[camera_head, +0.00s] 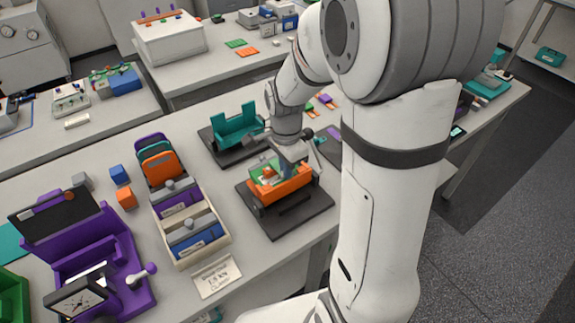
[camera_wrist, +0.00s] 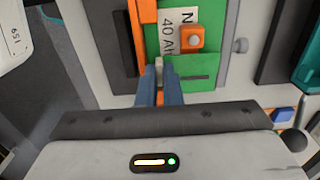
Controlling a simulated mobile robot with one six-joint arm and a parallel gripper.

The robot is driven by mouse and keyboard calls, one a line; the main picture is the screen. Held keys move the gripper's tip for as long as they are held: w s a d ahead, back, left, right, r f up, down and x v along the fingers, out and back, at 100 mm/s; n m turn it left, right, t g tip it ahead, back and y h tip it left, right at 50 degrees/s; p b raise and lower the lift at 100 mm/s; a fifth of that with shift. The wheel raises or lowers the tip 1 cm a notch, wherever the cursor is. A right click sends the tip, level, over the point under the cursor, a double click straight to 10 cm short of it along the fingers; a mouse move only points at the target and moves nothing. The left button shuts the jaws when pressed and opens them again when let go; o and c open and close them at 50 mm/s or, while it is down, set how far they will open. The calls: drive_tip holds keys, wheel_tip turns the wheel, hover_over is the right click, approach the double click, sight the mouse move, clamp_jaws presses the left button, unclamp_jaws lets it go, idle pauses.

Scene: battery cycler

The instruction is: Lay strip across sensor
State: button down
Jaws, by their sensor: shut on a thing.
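My gripper (camera_wrist: 160,84) has its two blue-grey fingers close together in the wrist view, shut on a thin pale piece (camera_wrist: 159,70), apparently the strip. Most of the piece is hidden between the fingers. The fingertips are over the left part of a green plate (camera_wrist: 208,62) with a label ending in "40 Ah". A small orange block with a pale round button (camera_wrist: 193,39), possibly the sensor, sits just right of and beyond the fingertips. In the head view my gripper (camera_head: 288,163) is over the orange fixture (camera_head: 290,188); I cannot tell whether the strip touches anything.
The fixture stands on a dark base (camera_head: 262,222) near the table edge. A teal cradle (camera_head: 238,125) is behind it. A beige rack (camera_head: 222,240) with coloured cells and a purple device (camera_head: 125,262) with a dial stand to the left.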

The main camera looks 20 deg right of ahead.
drive_tip(key=shift+f, duration=0.3)
idle(0.4)
drive_tip(key=c, duration=1.5)
unclamp_jaws()
wheel_tip(320, 180, up, 8)
drive_tip(key=shift+w+f+b, duration=0.1)
drive_tip(key=shift+b, duration=0.4)
drive_tip(key=shift+a, duration=0.1)
drive_tip(key=s+r+n+t, duration=0.1)
drive_tip(key=s+n, duration=0.3)
drive_tip(key=s+r+n+t, duration=0.1)
drive_tip(key=s+n, duration=0.4)
drive_tip(key=s+r+n+t, duration=0.1)
drive_tip(key=s+n, duration=0.4)
drive_tip(key=shift+s+d+r, duration=0.25)
drive_tip(key=shift+d+r, duration=0.1)
drive_tip(key=shift+r, duration=0.05)
